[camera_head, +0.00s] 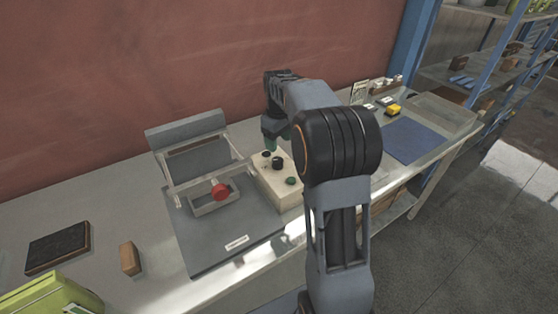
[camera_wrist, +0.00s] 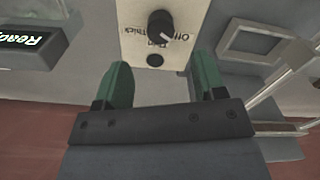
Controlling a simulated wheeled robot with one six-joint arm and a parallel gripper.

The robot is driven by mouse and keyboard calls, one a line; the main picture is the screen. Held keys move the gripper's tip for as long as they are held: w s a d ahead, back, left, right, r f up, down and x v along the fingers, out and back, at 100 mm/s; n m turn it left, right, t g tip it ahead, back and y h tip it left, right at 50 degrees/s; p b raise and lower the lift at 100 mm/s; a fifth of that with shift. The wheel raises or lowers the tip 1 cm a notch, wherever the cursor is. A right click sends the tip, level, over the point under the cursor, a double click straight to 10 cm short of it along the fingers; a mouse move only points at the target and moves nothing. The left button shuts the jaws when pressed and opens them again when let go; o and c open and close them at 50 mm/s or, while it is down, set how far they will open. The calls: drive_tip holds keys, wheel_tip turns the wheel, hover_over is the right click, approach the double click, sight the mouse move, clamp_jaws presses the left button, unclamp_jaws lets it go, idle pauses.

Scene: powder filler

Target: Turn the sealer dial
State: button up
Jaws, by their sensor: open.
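The sealer dial is a black knob with a white pointer (camera_wrist: 160,24), on a cream control box (camera_wrist: 135,40) with printed words, "Thick" readable. In the head view, the dial (camera_head: 278,163) stands on the box beside the sealer frame. A smaller black round part (camera_wrist: 155,60) sits closer to the wall, and a green button (camera_head: 291,181) sits nearer the front. My gripper (camera_wrist: 163,78) is open, its green fingers apart and empty. The dial shows beyond the fingertips, between their lines; I see no contact. In the head view my gripper (camera_head: 268,141) is at the box's wall side, partly hidden by my arm.
The sealer's grey base (camera_head: 225,250), hinged frame and red knob (camera_head: 220,191) stand left of the box. A display reading "Ready" (camera_wrist: 22,38) is at the left in the wrist view. A red wall (camera_head: 150,60) rises behind. A wooden block (camera_head: 129,259) lies front left.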

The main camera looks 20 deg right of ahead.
sight(279, 160)
wheel_tip(279, 160, down, 9)
drive_tip(key=shift+p, duration=0.4)
drive_tip(key=c, duration=0.9)
